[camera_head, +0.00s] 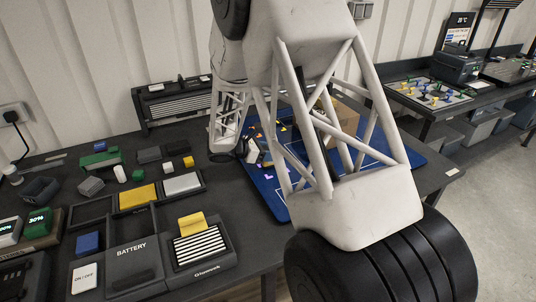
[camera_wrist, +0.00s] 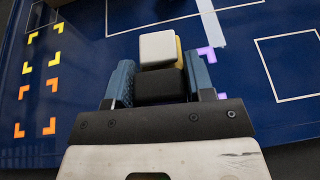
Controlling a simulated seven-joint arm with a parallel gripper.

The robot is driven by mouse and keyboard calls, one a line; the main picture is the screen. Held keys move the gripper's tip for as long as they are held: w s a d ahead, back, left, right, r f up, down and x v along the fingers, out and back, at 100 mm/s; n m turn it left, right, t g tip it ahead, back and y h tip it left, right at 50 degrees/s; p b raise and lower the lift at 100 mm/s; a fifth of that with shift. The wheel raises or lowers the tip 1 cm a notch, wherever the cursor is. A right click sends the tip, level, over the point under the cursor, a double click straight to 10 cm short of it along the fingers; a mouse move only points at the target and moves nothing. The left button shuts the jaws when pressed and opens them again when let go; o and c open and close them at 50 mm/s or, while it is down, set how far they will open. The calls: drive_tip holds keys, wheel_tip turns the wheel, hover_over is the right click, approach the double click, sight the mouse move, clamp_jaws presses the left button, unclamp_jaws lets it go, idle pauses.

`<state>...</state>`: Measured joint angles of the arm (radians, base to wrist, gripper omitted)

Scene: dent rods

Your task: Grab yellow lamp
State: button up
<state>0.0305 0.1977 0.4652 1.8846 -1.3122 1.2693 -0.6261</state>
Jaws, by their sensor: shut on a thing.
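My gripper (camera_wrist: 160,80) is over the blue mat (camera_wrist: 90,75) in the wrist view, its two blue fingers closed on a small block (camera_wrist: 158,48). The block has a white top, a black lower part and a yellow strip along its right side. I cannot tell for sure whether it is the yellow lamp. In the head view the gripper is mostly hidden by my own arm, and a white bit of the block (camera_head: 252,151) shows beside it. Yellow pieces also lie on the dark table: a slab (camera_head: 137,197), a small cube (camera_head: 188,161) and a piece on the striped unit (camera_head: 191,222).
The mat carries white outlines and yellow, orange and purple corner marks. A tray marked BATTERY (camera_head: 132,260) and the striped unit (camera_head: 197,247) stand at the front. A dark slatted box (camera_head: 180,106) stands by the wall. A cardboard box (camera_head: 340,115) is partly behind my arm.

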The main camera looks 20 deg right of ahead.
drive_tip(key=shift+r, duration=0.7)
wheel_tip(320, 180, up, 2)
drive_tip(key=shift+s, duration=0.1)
drive_tip(key=s+a+r, duration=0.1)
drive_tip(key=s+a, duration=0.3)
drive_tip(key=s, duration=1.1)
drive_tip(key=shift+s, duration=0.15)
drive_tip(key=shift+r, duration=0.1)
